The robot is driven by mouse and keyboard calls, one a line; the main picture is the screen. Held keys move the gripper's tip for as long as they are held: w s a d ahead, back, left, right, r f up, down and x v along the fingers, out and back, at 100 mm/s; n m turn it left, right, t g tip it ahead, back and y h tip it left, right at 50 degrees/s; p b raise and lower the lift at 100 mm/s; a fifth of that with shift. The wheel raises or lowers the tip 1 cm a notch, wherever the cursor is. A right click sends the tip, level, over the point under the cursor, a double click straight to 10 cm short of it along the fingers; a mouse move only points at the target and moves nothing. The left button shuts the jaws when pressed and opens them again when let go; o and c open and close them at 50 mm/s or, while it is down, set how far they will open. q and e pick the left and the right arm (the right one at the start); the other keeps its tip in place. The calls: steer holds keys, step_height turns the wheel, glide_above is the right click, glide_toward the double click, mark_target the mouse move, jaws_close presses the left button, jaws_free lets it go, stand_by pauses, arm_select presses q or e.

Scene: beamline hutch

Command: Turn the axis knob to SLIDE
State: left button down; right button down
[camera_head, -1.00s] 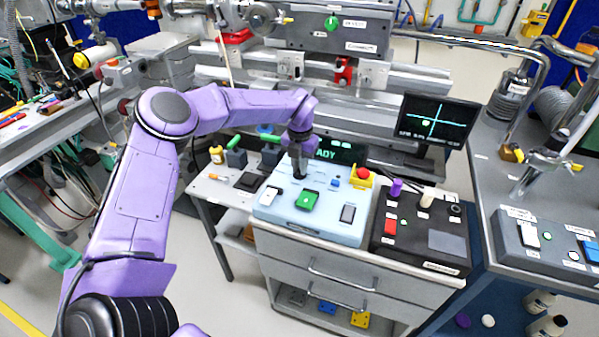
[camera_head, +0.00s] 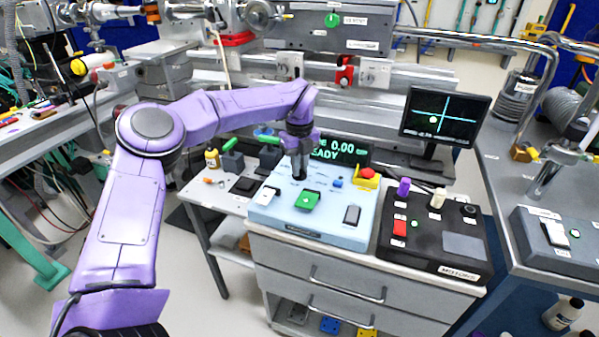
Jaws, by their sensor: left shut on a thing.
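My left gripper (camera_head: 299,172) reaches down from above onto the back part of the light blue control panel (camera_head: 268,222). It is shut on the axis knob, which the fingers hide almost wholly, so I cannot read where its pointer stands. The SLIDE label is too small to read. In front of the gripper on the panel are a green switch (camera_head: 307,200), a white switch (camera_head: 270,194) and a grey switch (camera_head: 352,214). My right gripper is not in view.
Behind the panel a dark display (camera_head: 345,150) shows "0.00" and "READY". A red emergency button (camera_head: 366,172) on a yellow base stands at the panel's back right. The black motor panel (camera_head: 432,262) adjoins on the right. A monitor (camera_head: 444,116) shows a crosshair.

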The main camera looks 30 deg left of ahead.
arm_select(q)
steer(key=shift+n+b, duration=0.75)
steer(key=shift+n, duration=0.25)
steer(key=shift+r, duration=0.1)
steer(key=c, duration=1.1)
jaws_free()
step_height(320, 180, up, 10)
steer(key=shift+r+p, duration=0.2)
steer(key=shift+p, duration=0.1)
